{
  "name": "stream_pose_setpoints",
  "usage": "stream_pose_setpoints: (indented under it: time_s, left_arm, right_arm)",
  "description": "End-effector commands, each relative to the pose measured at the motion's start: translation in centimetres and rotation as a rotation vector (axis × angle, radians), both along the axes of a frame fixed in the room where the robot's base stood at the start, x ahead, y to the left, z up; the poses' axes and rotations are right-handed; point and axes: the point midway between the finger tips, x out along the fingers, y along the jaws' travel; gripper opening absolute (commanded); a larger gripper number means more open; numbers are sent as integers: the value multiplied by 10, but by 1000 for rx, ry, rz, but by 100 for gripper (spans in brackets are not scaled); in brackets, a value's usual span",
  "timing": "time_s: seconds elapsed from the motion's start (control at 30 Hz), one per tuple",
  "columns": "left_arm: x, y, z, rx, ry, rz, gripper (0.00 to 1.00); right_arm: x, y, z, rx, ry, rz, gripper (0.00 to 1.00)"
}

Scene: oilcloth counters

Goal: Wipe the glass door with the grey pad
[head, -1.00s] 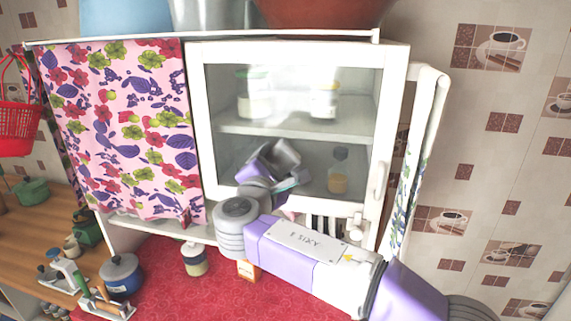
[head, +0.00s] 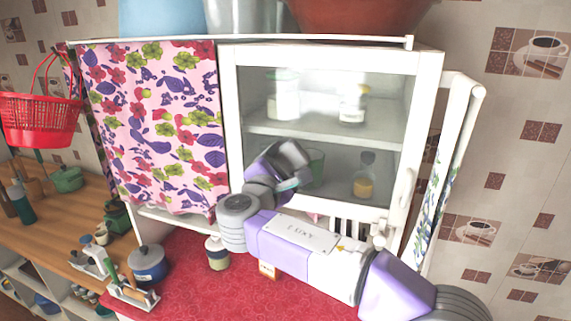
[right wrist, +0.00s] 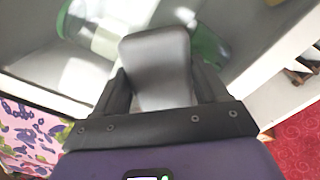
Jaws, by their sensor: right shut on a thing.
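The glass door (head: 322,98) has a white frame and is shut on a white wall cabinet, with its handle (head: 404,196) at the right. My right gripper (head: 287,168) is in front of the lower left part of the glass. It is shut on the grey pad, which shows clearly between the fingers in the right wrist view (right wrist: 157,62). The pad faces the glass; I cannot tell whether it touches. In the head view the gripper and wrist partly hide the pad. My left gripper is out of view.
Jars and a bottle (head: 364,176) stand behind the glass. A floral curtain (head: 150,120) hangs left of the door. Below are a red counter (head: 205,290), a small jar (head: 217,253) and a blue pot (head: 148,262). A cloth hangs on a rail (head: 462,130) at the right.

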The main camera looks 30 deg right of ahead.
Motion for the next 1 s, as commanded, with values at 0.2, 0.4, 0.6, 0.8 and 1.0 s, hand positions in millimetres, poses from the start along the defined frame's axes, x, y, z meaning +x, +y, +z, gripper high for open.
stream_pose_setpoints:
  time_s: [0.2,0.4,0.6,0.8,1.0]
  left_arm:
    - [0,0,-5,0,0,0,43]
    - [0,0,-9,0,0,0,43]
    - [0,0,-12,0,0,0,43]
    - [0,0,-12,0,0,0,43]
    - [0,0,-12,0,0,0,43]
  right_arm:
    - [-11,14,-1,1,-1,3,49]
    - [-25,29,-1,1,0,2,49]
    - [-36,42,-1,-1,1,1,49]
    - [-39,45,0,0,1,-1,49]
    - [-39,45,0,-1,1,0,49]
